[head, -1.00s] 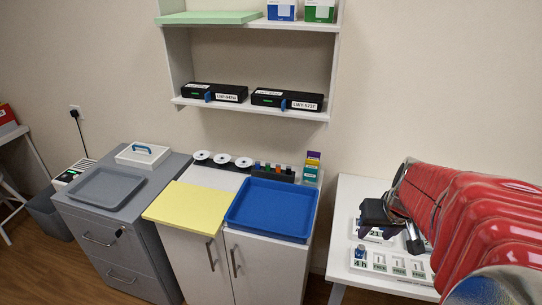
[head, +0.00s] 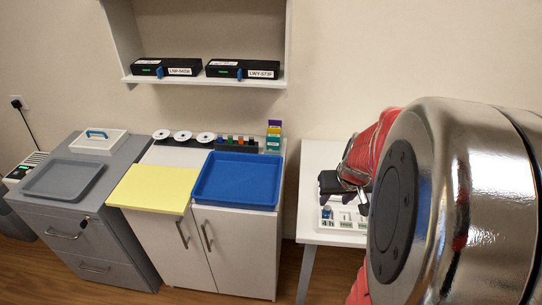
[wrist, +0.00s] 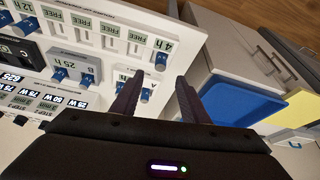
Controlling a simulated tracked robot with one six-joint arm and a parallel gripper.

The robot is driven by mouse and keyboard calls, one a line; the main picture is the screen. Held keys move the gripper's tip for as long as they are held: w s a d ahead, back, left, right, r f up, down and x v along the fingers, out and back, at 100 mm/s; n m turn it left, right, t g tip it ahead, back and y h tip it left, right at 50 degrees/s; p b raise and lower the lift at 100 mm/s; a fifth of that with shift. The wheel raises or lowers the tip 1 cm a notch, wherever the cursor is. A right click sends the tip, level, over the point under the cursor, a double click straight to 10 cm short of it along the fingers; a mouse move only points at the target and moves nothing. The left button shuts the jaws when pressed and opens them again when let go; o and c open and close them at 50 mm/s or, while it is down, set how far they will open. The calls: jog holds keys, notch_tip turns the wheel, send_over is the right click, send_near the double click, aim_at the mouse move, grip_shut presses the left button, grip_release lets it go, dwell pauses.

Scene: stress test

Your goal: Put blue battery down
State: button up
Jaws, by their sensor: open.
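My gripper (wrist: 158,80) is open in the wrist view, its two dark purple fingers apart with nothing clamped between them. A blue battery (wrist: 160,60) sits in the tray slot marked 4 h, close to the fingertips and roughly between them. In the head view a small blue battery (head: 326,212) shows in the white tray (head: 343,225) on the right-hand table, below my gripper (head: 328,194). Other blue pieces stand in the white panel in the wrist view, near the labels B and A. My arm hides part of the tray in the head view.
The blue tray (head: 238,204) and yellow board (head: 150,192) lie on the white cabinet, left of the table. A grey tray (head: 62,180) is on the grey drawer unit. Two black boxes stand on the wall shelf (head: 205,81). Several tray slots are marked FREE (wrist: 108,30).

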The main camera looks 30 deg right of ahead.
aim_at(327, 207)
jog(key=shift+x, duration=1.45)
jog(key=shift+f, duration=0.1)
jog(key=shift+w+x, duration=0.15)
jog(key=shift+x, duration=1.1)
jog(key=shift+w+x, duration=0.1)
jog(key=shift+x, duration=1.15)
jog(key=shift+c, duration=0.3)
grip_shut()
